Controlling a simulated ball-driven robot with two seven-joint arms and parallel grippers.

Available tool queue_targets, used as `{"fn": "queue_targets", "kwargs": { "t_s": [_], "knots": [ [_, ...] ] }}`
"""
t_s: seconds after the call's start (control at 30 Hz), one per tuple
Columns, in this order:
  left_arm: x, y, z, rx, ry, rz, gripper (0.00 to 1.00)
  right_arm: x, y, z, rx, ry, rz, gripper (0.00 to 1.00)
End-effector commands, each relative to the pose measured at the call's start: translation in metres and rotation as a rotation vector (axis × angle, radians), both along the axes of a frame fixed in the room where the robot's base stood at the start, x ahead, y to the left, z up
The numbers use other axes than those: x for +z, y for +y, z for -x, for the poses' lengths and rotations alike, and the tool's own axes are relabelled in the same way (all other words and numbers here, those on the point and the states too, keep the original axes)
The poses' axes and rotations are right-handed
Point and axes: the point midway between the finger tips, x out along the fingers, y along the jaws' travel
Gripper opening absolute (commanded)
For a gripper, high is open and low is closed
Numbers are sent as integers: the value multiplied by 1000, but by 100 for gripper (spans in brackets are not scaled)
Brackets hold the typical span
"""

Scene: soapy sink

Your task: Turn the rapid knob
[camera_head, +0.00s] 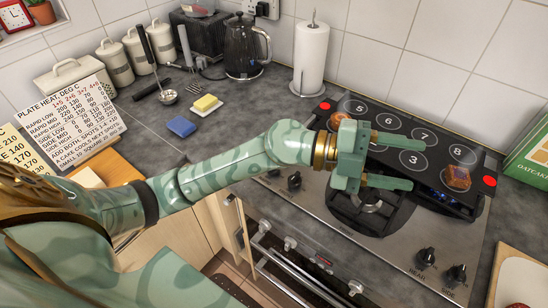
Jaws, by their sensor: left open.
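My left gripper (404,161) reaches in from the left with its two fingers spread, over the black plate (470,205) on the hob (401,243). Nothing shows between the fingers. Black knobs sit on the hob's front strip. Two at the right are the rear knob (425,257) and the side knob (456,274), with labels beneath them. Another knob (294,181) stands at the left, below my forearm, with its label unreadable. I cannot tell which knob is the rapid one. My gripper is apart from the visible knobs. My right gripper is out of view.
The plate has numbered circles, red corner dots and two food pieces, one browned at right (458,178). A heat card (72,112) stands at left. A paper roll (310,58), kettle (241,47) and ladle (168,96) are behind. A green box (530,155) is at right.

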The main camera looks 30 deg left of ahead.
Motion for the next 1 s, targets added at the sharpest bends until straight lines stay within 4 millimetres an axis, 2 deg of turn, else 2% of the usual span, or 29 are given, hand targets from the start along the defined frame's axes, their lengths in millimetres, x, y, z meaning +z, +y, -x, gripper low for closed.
{"fn": "queue_targets", "kwargs": {
  "t_s": [0.07, 0.13, 0.17, 0.23, 0.3, 0.4, 0.5, 0.6, 0.73, 0.87, 1.0],
  "knots": [
    [-28, 7, -1, -124, 57, -269, 55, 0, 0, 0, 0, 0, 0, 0],
    [-57, 32, -8, -162, 169, -532, 55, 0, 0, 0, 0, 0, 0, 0],
    [-67, 49, -13, -153, 229, -646, 55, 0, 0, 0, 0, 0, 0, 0],
    [-81, 96, -27, -75, 390, -885, 55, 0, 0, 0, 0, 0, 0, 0],
    [-82, 146, -40, 65, 565, -1073, 55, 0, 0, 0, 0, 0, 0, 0],
    [-68, 208, -50, 302, 795, -1230, 55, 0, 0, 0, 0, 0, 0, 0],
    [-52, 248, -53, 501, 963, -1284, 55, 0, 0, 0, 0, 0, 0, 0],
    [-42, 267, -52, 614, 1058, -1293, 55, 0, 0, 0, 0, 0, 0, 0],
    [-49, 272, -51, 650, 1091, -1295, 55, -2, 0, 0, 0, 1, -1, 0],
    [-73, 271, -50, 644, 1092, -1296, 55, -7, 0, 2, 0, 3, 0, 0],
    [-110, 271, -50, 641, 1092, -1296, 55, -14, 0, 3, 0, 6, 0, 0]
  ]
}}
